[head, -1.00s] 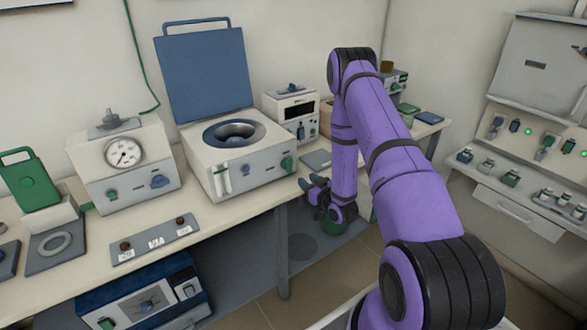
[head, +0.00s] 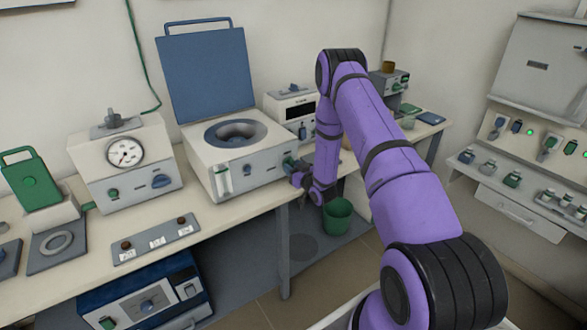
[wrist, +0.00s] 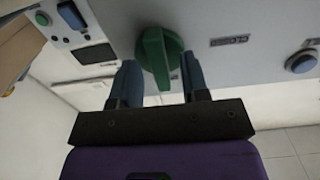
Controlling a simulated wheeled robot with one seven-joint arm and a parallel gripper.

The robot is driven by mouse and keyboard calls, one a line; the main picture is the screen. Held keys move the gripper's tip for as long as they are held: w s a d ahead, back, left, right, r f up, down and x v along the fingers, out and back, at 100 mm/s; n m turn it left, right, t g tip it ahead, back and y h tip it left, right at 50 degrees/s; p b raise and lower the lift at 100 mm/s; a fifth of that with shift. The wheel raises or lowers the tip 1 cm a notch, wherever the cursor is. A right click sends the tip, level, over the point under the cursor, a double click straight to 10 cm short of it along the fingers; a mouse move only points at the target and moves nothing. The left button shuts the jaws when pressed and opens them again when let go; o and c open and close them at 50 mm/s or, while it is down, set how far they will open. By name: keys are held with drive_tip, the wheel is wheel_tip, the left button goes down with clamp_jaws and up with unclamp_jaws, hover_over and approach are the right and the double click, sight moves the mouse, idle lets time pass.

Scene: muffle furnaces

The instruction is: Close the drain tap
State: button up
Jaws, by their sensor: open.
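The drain tap is a green knob (wrist: 158,52) with a raised ridge on the grey front panel of the machine with the raised blue lid (head: 238,163). In the head view the knob sits at the right end of that front, partly hidden by my gripper (head: 296,172). In the wrist view my gripper (wrist: 162,78) is open, with one blue finger on each side of the knob. The ridge runs roughly along the fingers. I cannot tell whether either finger touches it.
A green bucket (head: 338,218) stands on the floor beside my wrist. A blue button (wrist: 302,62) is right of the knob in the wrist view. A white device with a dark display (head: 292,112) stands behind. The bench front edge runs just below my gripper.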

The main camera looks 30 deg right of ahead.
clamp_jaws()
drive_tip(key=shift+n, duration=0.4)
drive_tip(key=n, duration=0.3)
drive_tip(key=shift+a+n, duration=0.1)
drive_tip(key=shift+n, duration=0.3)
drive_tip(key=n, duration=0.4)
drive_tip(key=shift+n, duration=0.3)
drive_tip(key=n, duration=0.4)
drive_tip(key=shift+f, duration=0.1)
drive_tip(key=shift+s+f+n, duration=0.1)
drive_tip(key=shift+n, duration=2.2)
